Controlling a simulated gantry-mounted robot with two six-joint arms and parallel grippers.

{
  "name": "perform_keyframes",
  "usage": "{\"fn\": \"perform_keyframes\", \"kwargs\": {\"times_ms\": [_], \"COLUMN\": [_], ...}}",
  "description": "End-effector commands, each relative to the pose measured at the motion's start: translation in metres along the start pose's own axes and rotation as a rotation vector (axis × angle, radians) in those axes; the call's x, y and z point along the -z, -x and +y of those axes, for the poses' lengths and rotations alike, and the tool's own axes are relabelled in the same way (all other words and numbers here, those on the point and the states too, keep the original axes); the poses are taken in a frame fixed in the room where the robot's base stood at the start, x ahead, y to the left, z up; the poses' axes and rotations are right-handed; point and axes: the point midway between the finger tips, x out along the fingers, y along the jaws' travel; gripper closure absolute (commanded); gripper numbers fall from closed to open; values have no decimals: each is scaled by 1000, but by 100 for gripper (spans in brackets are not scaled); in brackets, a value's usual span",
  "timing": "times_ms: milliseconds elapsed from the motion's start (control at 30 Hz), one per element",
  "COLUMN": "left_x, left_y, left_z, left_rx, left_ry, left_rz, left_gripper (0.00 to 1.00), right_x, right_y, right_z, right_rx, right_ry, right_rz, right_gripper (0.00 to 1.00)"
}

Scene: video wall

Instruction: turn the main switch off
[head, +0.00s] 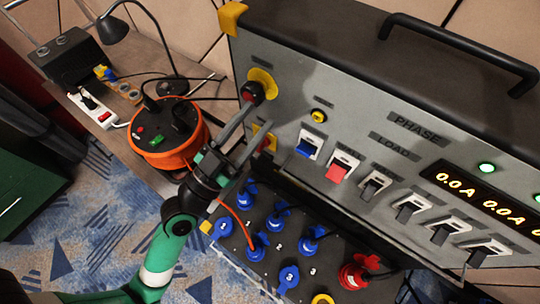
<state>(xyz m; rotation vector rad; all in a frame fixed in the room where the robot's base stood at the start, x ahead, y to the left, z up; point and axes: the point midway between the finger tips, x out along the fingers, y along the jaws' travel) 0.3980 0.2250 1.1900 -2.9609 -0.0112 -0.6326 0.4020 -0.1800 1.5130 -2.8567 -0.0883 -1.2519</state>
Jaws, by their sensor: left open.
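The grey power panel (335,130) carries a red and dark knob (253,92) on a rounded yellow plate at its upper left. Below it is a second red control on a yellow plate (267,139), partly hidden by my gripper. Their labels are too small to read, so I cannot tell for sure which is the main switch. My left gripper (257,122) is open, with one fingertip near the knob's lower edge and the other near the lower yellow plate. I cannot tell whether either finger touches. My right gripper is not in view.
A row of toggle switches (374,187) runs right along the panel, below a green lamp (487,167) and displays reading 0.0 A. Blue sockets (288,278) and a red plug (354,274) sit below. An orange cable reel (168,145) stands on the bench at left.

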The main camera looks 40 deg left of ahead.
Motion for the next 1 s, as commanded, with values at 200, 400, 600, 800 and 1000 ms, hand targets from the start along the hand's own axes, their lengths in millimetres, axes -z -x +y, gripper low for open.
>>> {"fn": "perform_keyframes", "kwargs": {"times_ms": [200, 400, 600, 800, 1000], "left_x": [-54, -102, -136, -138, -143], "left_y": [44, 97, 145, 150, 125], "left_z": [-7, -11, -11, -12, -14], "left_rx": [33, 74, 112, 118, 116], "left_ry": [24, 53, 84, 89, 88], "left_rz": [-142, -289, -411, -429, -426], "left_gripper": [49, 49, 49, 49, 49], "right_x": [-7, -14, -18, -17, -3], "right_y": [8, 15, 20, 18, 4], "right_z": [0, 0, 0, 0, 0], "right_rx": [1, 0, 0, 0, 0], "right_ry": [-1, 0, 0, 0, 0], "right_rz": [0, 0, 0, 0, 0], "right_gripper": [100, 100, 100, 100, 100]}}
